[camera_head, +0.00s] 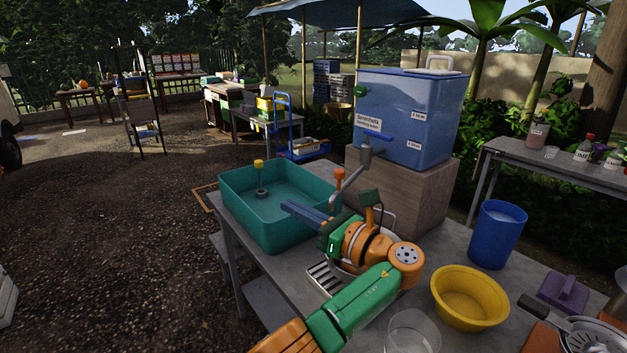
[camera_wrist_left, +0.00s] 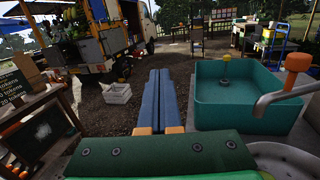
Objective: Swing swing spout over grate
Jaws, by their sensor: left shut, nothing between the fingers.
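The slatted metal grate (camera_head: 322,281) lies on the table, partly hidden under my left arm. My left gripper (camera_head: 288,207) has its blue fingers together and empty, in front of the basin's right side and below the spout. In the left wrist view its fingers (camera_wrist_left: 158,78) point forward, left of the basin. My right gripper is not in view.
The teal basin (camera_head: 238,210) with a yellow-topped plug stands at the table's left. A yellow bowl (camera_head: 470,300), a clear container (camera_head: 412,332) and a blue bucket (camera_head: 497,235) stand to the right. The tank rests on a wooden block (camera_head: 425,195).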

